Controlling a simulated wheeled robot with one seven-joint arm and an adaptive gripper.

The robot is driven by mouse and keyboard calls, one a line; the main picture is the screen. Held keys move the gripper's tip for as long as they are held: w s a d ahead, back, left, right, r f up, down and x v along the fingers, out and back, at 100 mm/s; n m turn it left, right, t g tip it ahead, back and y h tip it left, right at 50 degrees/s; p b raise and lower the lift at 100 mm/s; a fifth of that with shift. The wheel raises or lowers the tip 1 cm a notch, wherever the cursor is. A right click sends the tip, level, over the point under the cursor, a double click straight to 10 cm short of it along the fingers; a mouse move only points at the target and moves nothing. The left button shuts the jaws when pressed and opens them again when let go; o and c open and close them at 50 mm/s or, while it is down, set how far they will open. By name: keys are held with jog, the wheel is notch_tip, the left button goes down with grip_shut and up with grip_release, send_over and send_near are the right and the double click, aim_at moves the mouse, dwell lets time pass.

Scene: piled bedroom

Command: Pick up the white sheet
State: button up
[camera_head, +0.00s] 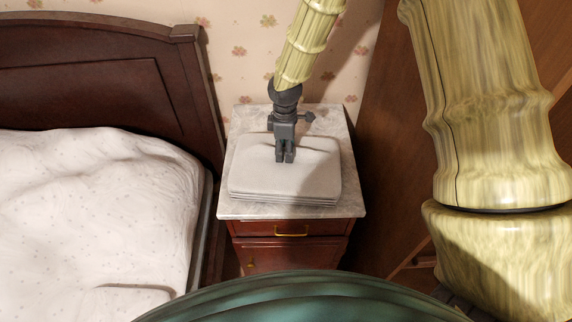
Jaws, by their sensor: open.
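The white sheet (255,180) is a neat folded stack with several layers showing at its front edge. It lies flat on the marble top of the nightstand (347,206). My gripper (285,158) is dark grey and points down over the middle to back part of the sheet. It is open and holds nothing that I can see. Its fingertips look close above or touching the top layer; I cannot tell which. The gripper hides a small part of the sheet's back edge.
A bed with a white dotted cover (90,210) and a dark wooden headboard (100,75) stands at the left. A tall wooden cabinet (385,130) stands close at the right. The flowered wall (240,45) is right behind the nightstand. The marble has narrow bare margins.

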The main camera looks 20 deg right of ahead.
grip_shut()
dwell(0.4)
